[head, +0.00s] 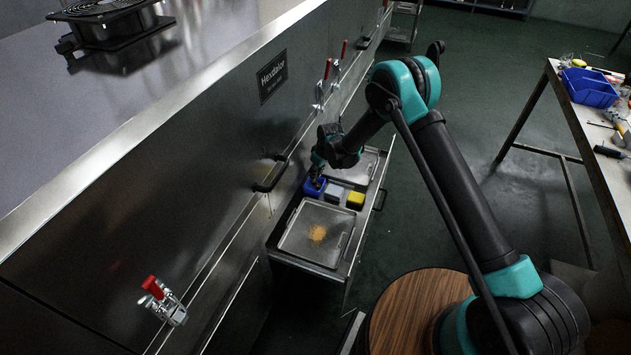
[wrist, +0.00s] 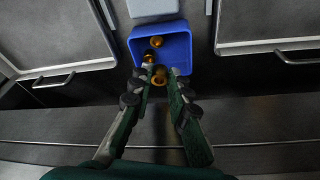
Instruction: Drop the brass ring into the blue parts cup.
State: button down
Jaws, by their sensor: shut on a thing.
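The blue parts cup (head: 313,189) sits at the left end of a row of small containers in the open drawer. In the wrist view the cup (wrist: 178,38) opens toward me, with two small brass-coloured pieces (wrist: 155,42) in or over it. My gripper (head: 316,172) is directly above the cup, pointing down. In the wrist view the fingertips (wrist: 160,72) reach over the cup's near edge. They are shut on a small brass-coloured thing, seemingly the brass ring (wrist: 160,78); its shape is partly hidden by the fingers. I cannot tell its exact height over the cup.
A grey container (head: 334,192) and a yellow one (head: 356,200) stand beside the cup. Metal trays lie in front (head: 296,240) and behind (head: 366,158). The steel dryer wall with a handle (head: 270,174) rises close on the left. A workbench (head: 590,150) stands at right.

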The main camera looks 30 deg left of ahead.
aim_at(316, 189)
notch_tip(316, 189, down, 4)
jog(key=shift+r, duration=0.15)
jog(key=shift+a+f, duration=0.15)
jog(key=shift+f, duration=0.1)
jog(key=shift+f, duration=0.15)
jog(key=c, duration=1.5)
grip_release()
jog(key=shift+o, duration=0.2)
jog(key=v, duration=1.2)
jog(key=shift+r, duration=0.2)
